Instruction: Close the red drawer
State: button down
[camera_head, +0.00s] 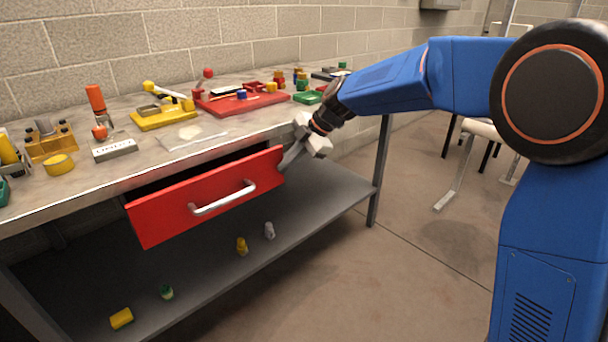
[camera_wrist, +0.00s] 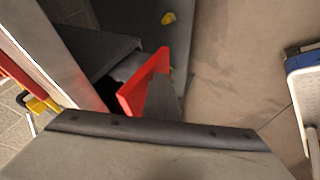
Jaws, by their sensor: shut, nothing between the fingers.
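The red drawer (camera_head: 170,213) sits under the workbench top and is pulled partly out, with a dark gap behind its front. Its silver handle (camera_head: 224,198) runs across the middle of the red front. My gripper (camera_head: 286,163) is shut and empty at the right end of the drawer front, its fingertips at the upper right corner. In the wrist view, the gripper fingers (camera_wrist: 163,100) lie right beside the red drawer front (camera_wrist: 143,84). I cannot tell whether they touch it.
The workbench top (camera_head: 75,185) holds several tools, a yellow stand (camera_head: 163,118) and a red tray (camera_head: 243,103). The lower shelf (camera_head: 205,285) has several small items, including a yellow block (camera_head: 121,318). The floor in front of the bench is clear.

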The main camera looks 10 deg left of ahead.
aim_at(276, 158)
jog(key=w+a, duration=0.3)
jog(key=shift+w+a, duration=0.1)
jog(key=shift+a, duration=0.25)
jog(key=shift+w+a+r, duration=0.15)
jog(key=shift+w+a, duration=0.1)
jog(key=shift+r, duration=0.15)
